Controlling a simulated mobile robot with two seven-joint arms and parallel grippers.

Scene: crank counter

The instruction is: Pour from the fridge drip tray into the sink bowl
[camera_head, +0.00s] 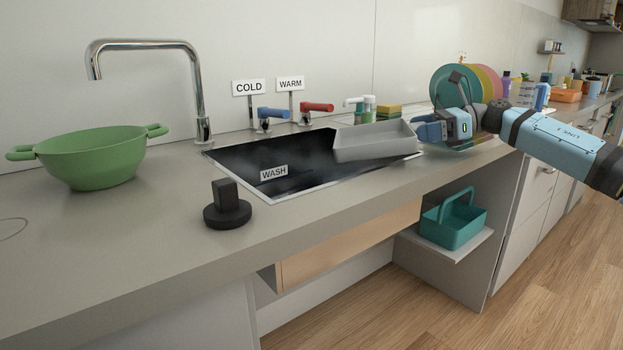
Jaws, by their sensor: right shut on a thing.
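The fridge drip tray (376,151) is a shallow grey rectangular tray. It is over the right part of the sink, slightly tilted, and looks apart from the sink floor. My right gripper (424,130) reaches in from the right and is shut on the tray's right end; its fingertips are partly hidden. The sink bowl (305,184) is a dark basin with a thin metal rim and a "WASH" label. I cannot see any liquid in the tray. My left gripper is not in view.
A green two-handled pan (92,160) stands left of the sink, under the chrome tap (199,95). A black knob (227,207) stands at the sink's front. Blue (272,114) and red (317,107) tap handles stand behind. Coloured plates (448,83) stand at right.

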